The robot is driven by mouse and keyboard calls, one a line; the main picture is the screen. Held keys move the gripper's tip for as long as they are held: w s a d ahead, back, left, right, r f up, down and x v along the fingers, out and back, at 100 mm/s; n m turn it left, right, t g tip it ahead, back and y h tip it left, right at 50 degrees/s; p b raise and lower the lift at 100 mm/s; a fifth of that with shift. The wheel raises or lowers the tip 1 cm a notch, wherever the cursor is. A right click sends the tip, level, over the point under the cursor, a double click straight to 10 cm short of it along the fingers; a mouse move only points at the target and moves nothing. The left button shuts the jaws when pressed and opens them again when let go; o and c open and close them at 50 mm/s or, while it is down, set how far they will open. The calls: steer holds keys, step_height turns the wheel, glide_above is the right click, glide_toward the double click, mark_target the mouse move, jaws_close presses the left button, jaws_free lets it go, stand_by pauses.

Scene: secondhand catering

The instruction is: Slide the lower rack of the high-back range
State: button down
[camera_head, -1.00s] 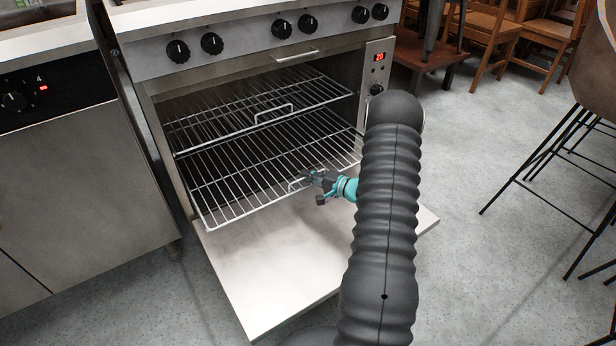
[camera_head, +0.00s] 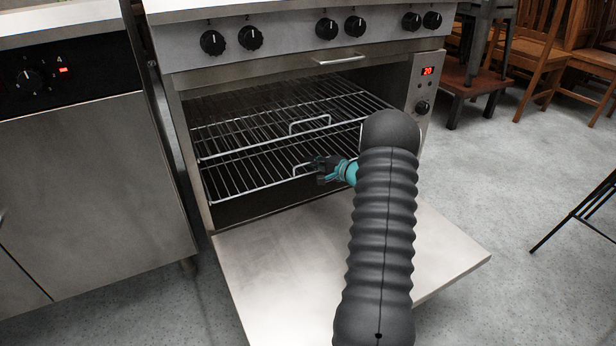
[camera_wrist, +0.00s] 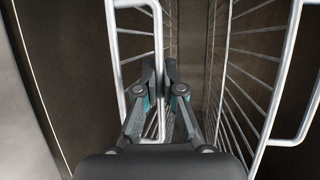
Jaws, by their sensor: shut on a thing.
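The high-back range (camera_head: 280,60) has its oven door (camera_head: 300,265) folded down flat. The wire lower rack (camera_head: 258,190) sits inside the oven, its front rail near the opening. My gripper (camera_head: 318,165) is shut on the front handle (camera_head: 299,168) of the lower rack, toward its right side. In the wrist view the fingertips (camera_wrist: 164,75) close around the pale handle bar (camera_wrist: 158,40). My arm hides the right end of the lower rack.
The upper rack (camera_head: 250,148) with its own handle (camera_head: 310,119) lies just above my gripper. A steel cabinet (camera_head: 90,190) stands close at left. Wooden chairs (camera_head: 540,60) stand at the back right.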

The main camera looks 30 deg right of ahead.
steer(key=shift+w+d, duration=0.2)
steer(key=shift+w, duration=0.35)
steer(key=shift+w+d, duration=0.15)
steer(key=shift+w, duration=0.35)
steer(key=shift+r, duration=0.1)
steer(key=c, duration=1.4)
jaws_free()
steer(key=shift+o, duration=0.5)
steer(key=shift+a, duration=0.15)
steer(key=v, duration=1.2)
